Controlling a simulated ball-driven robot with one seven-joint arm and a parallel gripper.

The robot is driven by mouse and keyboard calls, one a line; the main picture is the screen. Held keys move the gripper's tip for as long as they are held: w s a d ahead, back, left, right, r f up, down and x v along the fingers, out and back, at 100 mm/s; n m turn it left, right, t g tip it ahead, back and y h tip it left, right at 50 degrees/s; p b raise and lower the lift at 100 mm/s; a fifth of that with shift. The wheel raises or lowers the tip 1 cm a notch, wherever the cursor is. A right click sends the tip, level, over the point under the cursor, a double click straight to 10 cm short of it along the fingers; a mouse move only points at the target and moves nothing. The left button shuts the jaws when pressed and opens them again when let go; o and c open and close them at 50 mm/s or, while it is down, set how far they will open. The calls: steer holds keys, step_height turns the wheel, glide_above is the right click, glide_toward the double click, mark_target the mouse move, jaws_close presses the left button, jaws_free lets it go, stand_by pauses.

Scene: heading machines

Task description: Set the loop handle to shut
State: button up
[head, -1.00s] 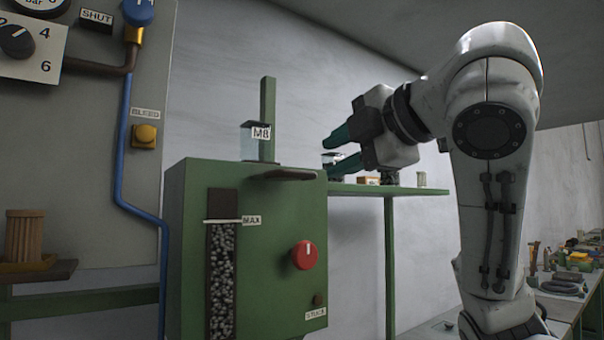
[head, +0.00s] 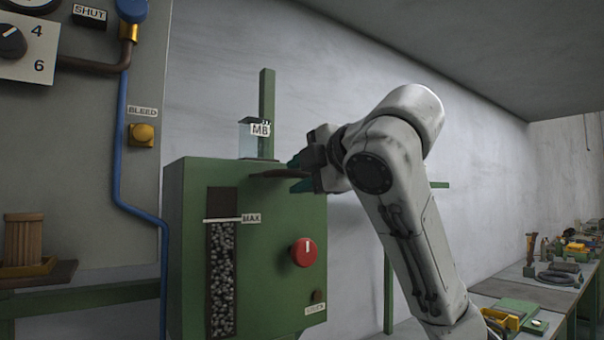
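A SHUT label (head: 89,15) is on the grey panel (head: 75,150) at the upper left. A blue knob or handle (head: 131,10) sits on a brass fitting right of that label, its top cut off by the frame. I cannot tell for sure whether this is the loop handle.
The green machine carries a red knob (head: 304,252), a MAX gauge and a clear M8 container (head: 258,138). The panel has a black dial (head: 12,41), a blue pipe (head: 119,150) and a yellow BLEED button (head: 143,134). A cluttered bench (head: 540,285) stands at right.

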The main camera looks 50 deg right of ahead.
jaws_close()
stand_by(0.3)
steer(key=shift+r+p+x, duration=0.1)
steer(key=shift+r+x, duration=0.1)
steer(key=shift+x, duration=0.8)
steer(key=shift+r+p+x, duration=0.15)
steer(key=shift+r+x, duration=0.1)
steer(key=shift+x, duration=0.8)
steer(key=shift+r+p+x, duration=0.1)
steer(key=shift+r+x, duration=0.1)
steer(key=shift+x, duration=0.8)
steer(key=shift+w+r, duration=0.1)
steer(key=shift+w, duration=0.05)
jaws_free()
steer(key=shift+w+d, duration=0.1)
steer(key=shift+w, duration=0.1)
steer(key=shift+o, duration=0.2)
steer(key=shift+s, duration=0.1)
